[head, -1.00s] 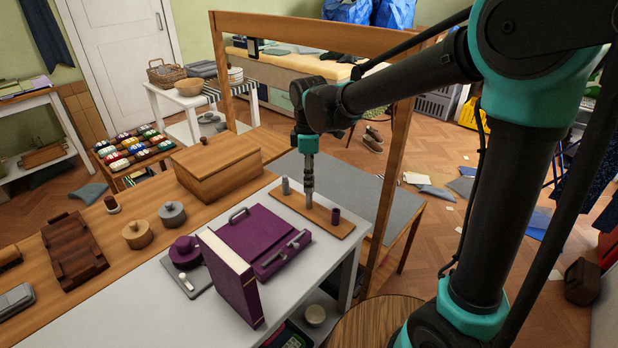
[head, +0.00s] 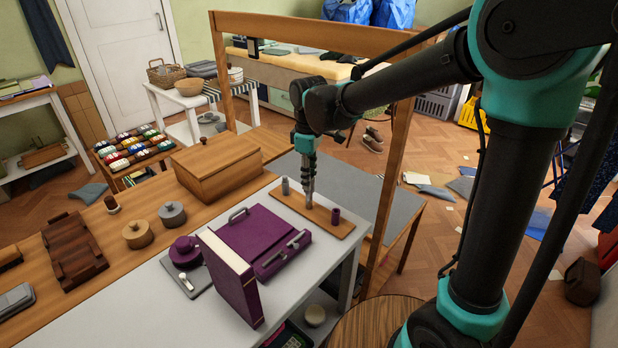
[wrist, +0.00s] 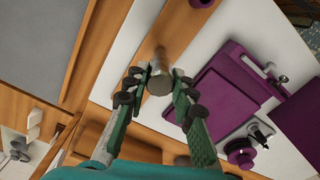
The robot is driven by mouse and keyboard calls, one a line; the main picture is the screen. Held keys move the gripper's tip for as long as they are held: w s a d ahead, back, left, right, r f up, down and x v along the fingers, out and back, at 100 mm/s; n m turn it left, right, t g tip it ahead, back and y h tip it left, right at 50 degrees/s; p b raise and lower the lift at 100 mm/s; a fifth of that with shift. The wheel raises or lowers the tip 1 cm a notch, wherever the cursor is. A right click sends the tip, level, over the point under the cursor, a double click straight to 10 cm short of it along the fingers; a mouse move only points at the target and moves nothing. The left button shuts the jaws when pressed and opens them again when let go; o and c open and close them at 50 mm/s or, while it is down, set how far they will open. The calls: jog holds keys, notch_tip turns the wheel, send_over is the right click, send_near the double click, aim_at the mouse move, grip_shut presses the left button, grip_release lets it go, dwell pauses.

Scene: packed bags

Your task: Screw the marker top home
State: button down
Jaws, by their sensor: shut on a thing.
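A wooden board (head: 322,221) lies on the white table top with several short upright cylinders along it. My gripper (head: 308,196) points straight down over the middle of the board. In the wrist view its fingers (wrist: 156,86) are closed around a grey-brown cylindrical top (wrist: 159,83), which sits between the fingertips. The fingers hide the lower join, so I cannot tell how far the top is seated.
A purple case (head: 262,238) with handles lies close in front of the board. A tall purple book-like box (head: 232,280) stands nearer. A wooden chest (head: 216,166) is at the back left. A wooden frame post (head: 391,180) rises right of the board.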

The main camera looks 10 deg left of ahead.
jog(key=shift+m, duration=1.7)
jog(key=m, duration=0.3)
jog(key=shift+m, duration=0.3)
jog(key=shift+m, duration=1.7)
